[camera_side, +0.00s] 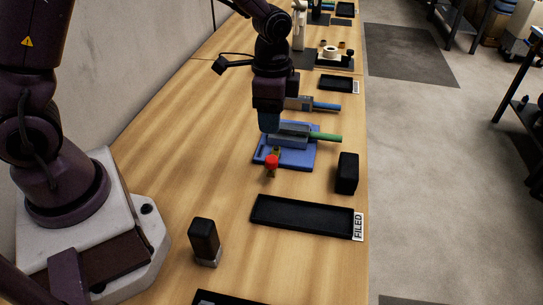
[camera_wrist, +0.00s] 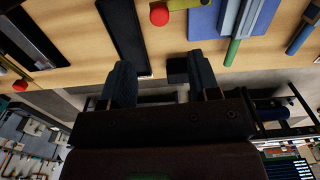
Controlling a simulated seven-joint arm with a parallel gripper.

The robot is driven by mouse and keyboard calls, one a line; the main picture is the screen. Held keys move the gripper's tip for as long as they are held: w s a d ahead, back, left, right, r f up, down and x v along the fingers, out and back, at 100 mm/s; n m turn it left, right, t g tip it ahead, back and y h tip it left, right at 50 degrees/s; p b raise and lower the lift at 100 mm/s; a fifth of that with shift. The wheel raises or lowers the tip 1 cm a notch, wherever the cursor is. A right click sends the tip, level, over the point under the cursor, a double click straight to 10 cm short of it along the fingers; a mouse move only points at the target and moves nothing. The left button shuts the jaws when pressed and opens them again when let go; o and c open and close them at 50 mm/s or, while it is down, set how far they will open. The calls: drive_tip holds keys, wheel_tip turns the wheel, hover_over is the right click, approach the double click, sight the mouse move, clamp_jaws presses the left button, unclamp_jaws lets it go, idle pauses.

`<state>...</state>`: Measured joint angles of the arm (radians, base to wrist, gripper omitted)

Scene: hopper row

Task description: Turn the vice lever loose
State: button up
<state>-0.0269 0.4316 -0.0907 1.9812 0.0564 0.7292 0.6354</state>
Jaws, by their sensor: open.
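The vice (camera_side: 270,157) has a blue base on the bench. A file with a green handle (camera_side: 328,138) lies across it, its handle pointing right; whether the jaws grip it I cannot tell. The vice lever (camera_side: 271,163) has a red knob and yellow part at the near side of the base. The knob also shows at the top of the wrist view (camera_wrist: 159,16), beside the blue base (camera_wrist: 203,20). My gripper (camera_side: 268,122) is above the far left part of the vice in the side view. In the wrist view its fingers (camera_wrist: 162,80) are apart, with nothing held between them.
A black tray labelled FILED (camera_side: 300,229) lies nearer the camera. A black block (camera_side: 347,172) stands by the bench's right edge. A dark upright block with a grey foot (camera_side: 204,240) stands left. A blue-handled file (camera_side: 326,106) lies beyond the vice. Bench left of the vice is clear.

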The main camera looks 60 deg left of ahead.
sight(272, 158)
wheel_tip(272, 158, down, 12)
drive_tip(key=shift+r, duration=0.1)
idle(0.4)
clamp_jaws()
